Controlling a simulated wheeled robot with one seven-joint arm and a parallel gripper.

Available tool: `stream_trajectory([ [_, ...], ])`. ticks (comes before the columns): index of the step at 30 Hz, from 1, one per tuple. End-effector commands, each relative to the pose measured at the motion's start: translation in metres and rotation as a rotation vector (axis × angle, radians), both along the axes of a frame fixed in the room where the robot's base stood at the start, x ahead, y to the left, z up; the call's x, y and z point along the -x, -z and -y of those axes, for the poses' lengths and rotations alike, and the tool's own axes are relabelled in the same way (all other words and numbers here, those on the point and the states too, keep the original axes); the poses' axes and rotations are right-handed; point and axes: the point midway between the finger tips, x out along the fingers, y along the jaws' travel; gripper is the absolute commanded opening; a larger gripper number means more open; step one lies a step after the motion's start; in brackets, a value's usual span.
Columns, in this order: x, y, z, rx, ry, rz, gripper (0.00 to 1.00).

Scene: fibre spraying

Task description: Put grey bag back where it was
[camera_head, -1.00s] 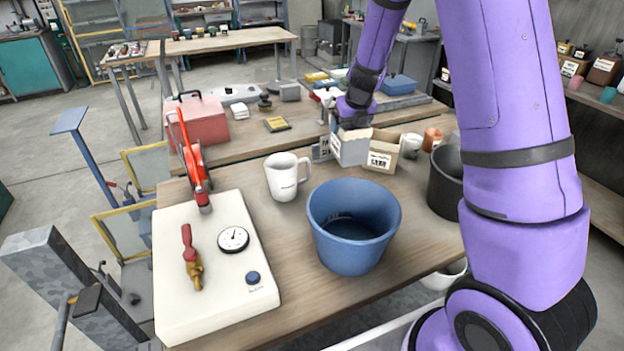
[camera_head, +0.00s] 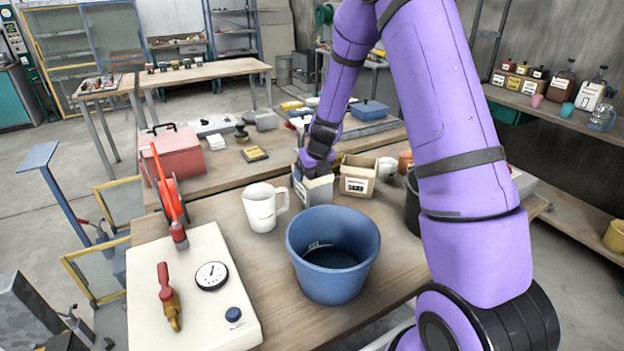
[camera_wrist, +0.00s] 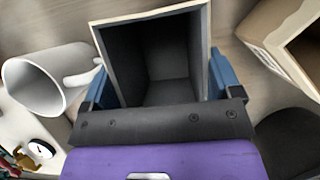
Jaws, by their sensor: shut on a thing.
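The grey bag (camera_head: 318,188) is an open-topped, box-shaped bag with a pale rim, upright between the white mug and the tan bag. My gripper (camera_head: 312,172) is shut on it. In the wrist view, the blue fingertips of my gripper (camera_wrist: 160,88) press on two opposite sides of the grey bag (camera_wrist: 155,55), and its dark inside looks empty. The bag's base is at or just above the table; I cannot tell whether it touches.
The tan bag (camera_head: 358,176) stands close on the right. The white mug (camera_head: 262,208) is on the left, and the blue bucket (camera_head: 333,252) is in front. A cream panel with a gauge (camera_head: 196,300) lies at the left front. The wooden table (camera_head: 228,228) has bare room around the mug.

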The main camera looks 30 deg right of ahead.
Motion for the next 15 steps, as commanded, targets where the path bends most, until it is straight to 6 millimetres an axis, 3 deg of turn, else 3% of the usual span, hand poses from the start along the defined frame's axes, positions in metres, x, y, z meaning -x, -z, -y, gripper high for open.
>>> stream_trajectory([
  [5,0.000,0.022,0.001,0.001,0.000,-0.002,0.08],
  [15,0.000,0.025,0.000,0.000,0.000,0.000,0.08],
])
